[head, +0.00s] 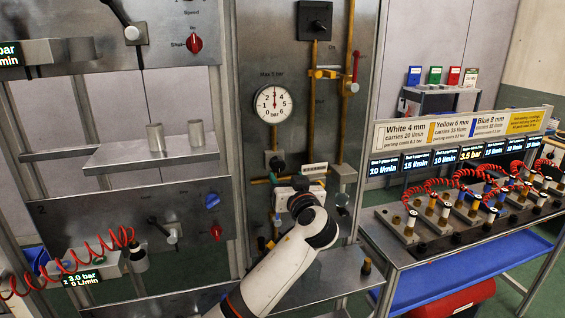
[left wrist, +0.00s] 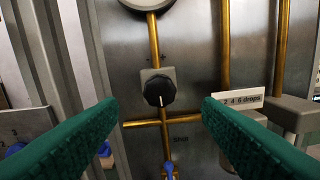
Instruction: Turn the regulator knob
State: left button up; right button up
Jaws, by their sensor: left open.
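The regulator knob (left wrist: 158,92) is a round black knob with a white mark pointing downward, on a grey block on the brass pipe. In the head view the black knob (head: 276,164) sits below the round pressure gauge (head: 272,103), whose needle points about straight up. My left gripper (left wrist: 161,103) is open, its two green fingers standing wide on either side of the knob in the picture, with nothing between them. The knob appears beyond the fingertips, not touched. In the head view my left wrist hides most of that gripper. My right gripper is not in view.
Brass pipes, a red-handled valve (head: 355,68) and a small label plate (left wrist: 238,99) are close to the right of the knob. A steel shelf (head: 155,153) with two metal cylinders juts out at left. A bench (head: 415,262) with red coiled hoses stands at right.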

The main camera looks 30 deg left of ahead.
aim_at(279, 167)
pick_arm(q)
jog(key=p+x, duration=0.2)
jog(key=x, duration=0.4)
jog(key=shift+w+a, duration=0.15)
jog(key=shift+a, duration=0.1)
jog(key=shift+w+a+f, duration=0.1)
jog(key=shift+w+a, duration=0.35)
jog(key=shift+c, duration=0.3)
